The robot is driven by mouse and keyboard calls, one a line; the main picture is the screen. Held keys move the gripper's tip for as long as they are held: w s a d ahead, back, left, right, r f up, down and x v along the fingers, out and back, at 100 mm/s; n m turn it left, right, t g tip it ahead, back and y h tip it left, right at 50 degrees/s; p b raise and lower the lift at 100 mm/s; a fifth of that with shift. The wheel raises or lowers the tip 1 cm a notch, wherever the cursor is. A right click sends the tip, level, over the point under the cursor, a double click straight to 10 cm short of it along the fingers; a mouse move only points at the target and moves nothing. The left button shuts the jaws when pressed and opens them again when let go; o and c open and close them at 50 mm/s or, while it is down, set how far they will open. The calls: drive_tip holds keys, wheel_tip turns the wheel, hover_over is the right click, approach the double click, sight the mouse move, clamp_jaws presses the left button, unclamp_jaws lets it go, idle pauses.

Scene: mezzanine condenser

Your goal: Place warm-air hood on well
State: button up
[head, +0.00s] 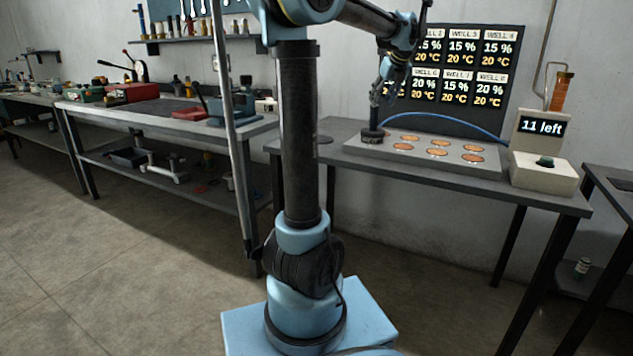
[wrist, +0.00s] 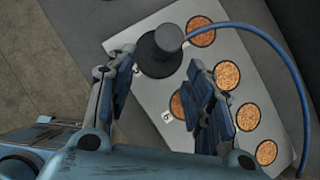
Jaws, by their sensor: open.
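The warm-air hood (wrist: 157,55) is a black round piece with a raised hub and a blue hose. It stands upright at the left end of the grey well plate (head: 358,149) and also shows in the head view (head: 371,137). Any well beneath it is hidden. Copper-coloured wells (head: 436,152) lie in two rows on the plate, and they also show in the wrist view (wrist: 228,74). My gripper (wrist: 162,66) is open and empty, its fingers apart on either side of the hood's near edge. In the head view my gripper (head: 375,103) is above the hood.
The blue hose (wrist: 285,62) arcs across the plate's far side. A dark board (head: 465,75) behind lists wells with percentages and 20 °C. A beige box (head: 543,172) reading "11 left" stands right of the plate. A tool-covered bench (head: 150,121) is at left.

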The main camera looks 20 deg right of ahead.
drive_tip(key=s+a+f+n+g, duration=0.15)
drive_tip(key=a+f+n, duration=0.35)
drive_tip(key=a, duration=0.5)
drive_tip(key=s+a+f+n+y, duration=0.1)
drive_tip(key=s+a+f+n, duration=0.15)
drive_tip(key=a+n, duration=0.65)
drive_tip(key=s+a+f+n+g, duration=0.1)
drive_tip(key=s+a+f+n, duration=0.25)
drive_tip(key=a, duration=0.85)
drive_tip(key=s+a+f+n+g, duration=0.1)
drive_tip(key=s+a+f+n, duration=0.6)
drive_tip(key=s+f+n, duration=0.1)
drive_tip(key=s+a+f+n, duration=0.7)
drive_tip(key=s+f+n, duration=0.2)
drive_tip(key=f+n, duration=0.2)
drive_tip(key=shift+s+g, duration=0.3)
drive_tip(key=shift+g, duration=0.05)
